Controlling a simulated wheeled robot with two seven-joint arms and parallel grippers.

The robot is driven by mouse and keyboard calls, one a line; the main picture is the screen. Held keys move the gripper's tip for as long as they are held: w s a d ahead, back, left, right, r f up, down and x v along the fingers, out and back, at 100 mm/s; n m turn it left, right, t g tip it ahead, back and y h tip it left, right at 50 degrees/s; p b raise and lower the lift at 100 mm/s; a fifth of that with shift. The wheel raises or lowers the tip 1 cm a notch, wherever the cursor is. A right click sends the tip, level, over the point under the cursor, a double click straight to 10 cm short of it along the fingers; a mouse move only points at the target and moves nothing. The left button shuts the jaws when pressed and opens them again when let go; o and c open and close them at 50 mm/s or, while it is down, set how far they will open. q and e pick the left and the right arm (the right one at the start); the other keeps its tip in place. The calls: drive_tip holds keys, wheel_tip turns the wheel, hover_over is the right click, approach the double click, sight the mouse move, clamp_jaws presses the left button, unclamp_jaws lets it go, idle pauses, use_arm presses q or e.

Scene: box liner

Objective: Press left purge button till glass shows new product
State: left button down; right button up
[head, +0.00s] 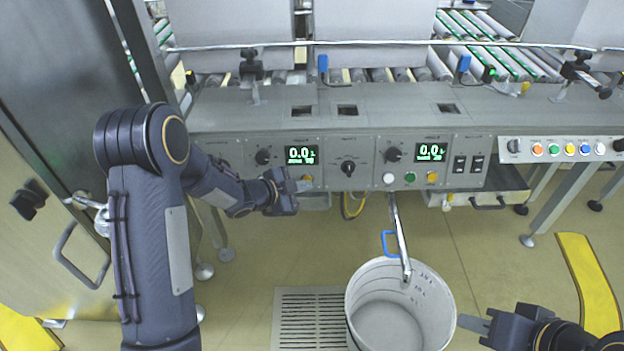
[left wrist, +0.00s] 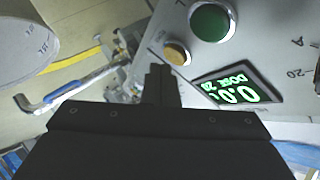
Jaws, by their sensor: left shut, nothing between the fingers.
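The left control panel has a lit display (head: 301,155) reading 0.0 and a black knob (head: 263,157). My left gripper (head: 303,185) is shut and empty in front of its lower buttons and covers part of that row. A yellow button (head: 307,178) shows just above the fingertips. In the left wrist view, the shut fingers (left wrist: 160,82) point towards the yellow button (left wrist: 177,53), with a green button (left wrist: 210,22) beyond it. Contact cannot be told. My right gripper (head: 474,324) is beside the bucket, its jaws unclear. I cannot make out a sight glass or button labels.
A grey bucket (head: 352,300) with level marks stands on the floor under a metal pipe (head: 400,235) with a blue handle (head: 388,243). The right panel has a display (head: 431,152) and white, green and yellow buttons. A floor grate (head: 300,320) lies left of the bucket.

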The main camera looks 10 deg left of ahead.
use_arm(q)
drive_tip(key=shift+w+a+f, duration=0.15)
drive_tip(key=shift+w+f, duration=0.05)
drive_tip(key=shift+w, duration=0.3)
idle(0.7)
drive_tip(key=shift+s, duration=0.15)
drive_tip(key=shift+s+d+r, duration=0.2)
drive_tip(key=shift+s+r, duration=0.05)
drive_tip(key=shift+s, duration=0.35)
drive_tip(key=shift+s+d+r+b, duration=0.2)
drive_tip(key=shift+s+r, duration=0.1)
drive_tip(key=shift+s, duration=0.5)
drive_tip(key=shift+s+d+r+b, duration=0.15)
drive_tip(key=shift+s+r, duration=0.1)
drive_tip(key=shift+s, duration=0.5)
drive_tip(key=shift+s+d+r+b, duration=0.1)
drive_tip(key=shift+s+r+b, duration=0.15)
drive_tip(key=shift+s, duration=0.55)
